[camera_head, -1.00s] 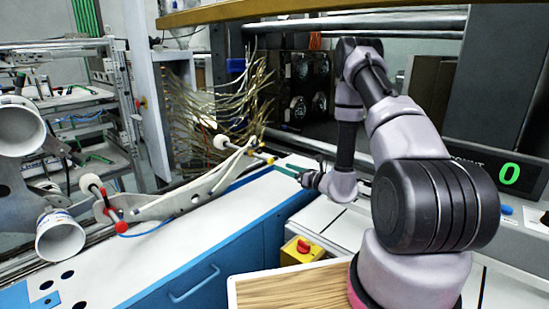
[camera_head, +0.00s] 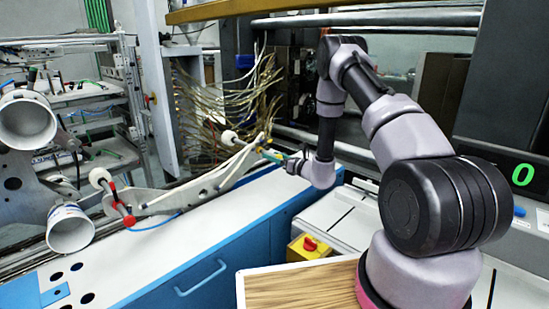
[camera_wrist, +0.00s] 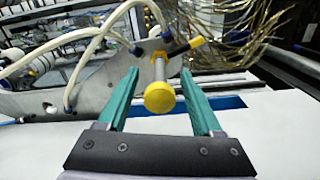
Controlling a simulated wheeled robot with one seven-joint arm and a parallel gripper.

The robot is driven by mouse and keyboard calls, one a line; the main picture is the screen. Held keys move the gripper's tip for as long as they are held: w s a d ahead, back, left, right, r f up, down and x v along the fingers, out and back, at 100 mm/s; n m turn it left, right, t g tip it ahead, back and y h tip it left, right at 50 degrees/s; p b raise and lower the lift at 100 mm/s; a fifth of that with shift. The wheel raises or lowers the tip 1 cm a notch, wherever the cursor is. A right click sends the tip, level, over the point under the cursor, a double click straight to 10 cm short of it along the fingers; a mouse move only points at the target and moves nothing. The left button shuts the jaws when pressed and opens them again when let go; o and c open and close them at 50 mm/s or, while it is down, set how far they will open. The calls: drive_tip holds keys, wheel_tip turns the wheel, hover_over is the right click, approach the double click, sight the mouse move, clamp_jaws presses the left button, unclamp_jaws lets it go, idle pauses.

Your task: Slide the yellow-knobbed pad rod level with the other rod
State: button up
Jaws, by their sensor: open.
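The yellow-knobbed pad rod has a round yellow knob (camera_wrist: 159,98) on a short metal shaft (camera_wrist: 159,70) in the wrist view. The knob sits between the two green fingers of my open gripper (camera_wrist: 158,80), with gaps on both sides. In the head view, my gripper (camera_head: 274,155) is at the far end of the metal arm plate (camera_head: 170,196), by the white roller (camera_head: 228,138) there; the yellow knob is mostly hidden. The other rod, with red collars (camera_head: 129,221) and a white roller (camera_head: 100,178), is at the plate's near end.
White hoses (camera_wrist: 88,50) run close to the left finger. Loose wires (camera_wrist: 245,35) hang behind the rod. A white-topped blue cabinet (camera_head: 190,240) lies below, with a yellow box with a red button (camera_head: 309,245) at its right.

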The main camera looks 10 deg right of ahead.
clamp_jaws()
idle(1.4)
